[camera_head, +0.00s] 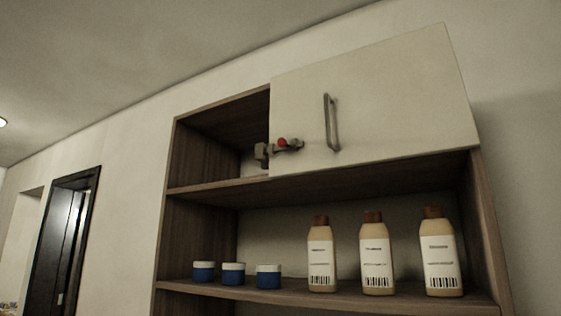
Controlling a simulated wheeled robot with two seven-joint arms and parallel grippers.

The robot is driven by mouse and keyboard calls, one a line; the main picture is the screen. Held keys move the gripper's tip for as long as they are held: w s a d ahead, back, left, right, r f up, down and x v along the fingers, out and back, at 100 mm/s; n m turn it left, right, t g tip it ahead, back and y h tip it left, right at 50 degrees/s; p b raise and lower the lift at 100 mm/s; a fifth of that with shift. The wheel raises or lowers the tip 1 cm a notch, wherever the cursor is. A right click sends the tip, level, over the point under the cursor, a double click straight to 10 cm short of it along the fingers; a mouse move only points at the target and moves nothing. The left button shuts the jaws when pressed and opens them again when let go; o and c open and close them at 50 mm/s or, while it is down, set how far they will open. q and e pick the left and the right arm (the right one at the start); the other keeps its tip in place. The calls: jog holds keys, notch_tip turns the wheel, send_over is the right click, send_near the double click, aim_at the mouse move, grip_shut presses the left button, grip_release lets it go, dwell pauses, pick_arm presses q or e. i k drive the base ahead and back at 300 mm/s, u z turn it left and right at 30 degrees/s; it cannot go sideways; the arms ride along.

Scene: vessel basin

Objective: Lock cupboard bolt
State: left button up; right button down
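The cupboard door (390,95) is a pale sliding-looking panel covering the right part of the upper compartment. It carries a grey vertical bar handle (331,122). At its lower left edge is the grey bolt (292,147) with a red knob (282,143). A small grey catch piece (261,154) sits just left of the door edge, close to the bolt. Whether the bolt reaches into the catch is too small to tell. The upper compartment (215,140) is uncovered on its left. Neither of my grippers is in view.
The wooden shelf (205,196) below holds several items. Blue jars with white lids (233,274) stand at the left. Tan bottles with brown caps (376,255) stand at the right. A dark-framed doorway (66,240) is at the far left. The space before the cupboard is clear.

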aim_at(282, 143)
jog(key=z, duration=2.4)
jog(key=k, duration=1.1)
jog(key=u, duration=1.7)
jog(key=i, duration=0.5)
jog(key=u, duration=0.1)
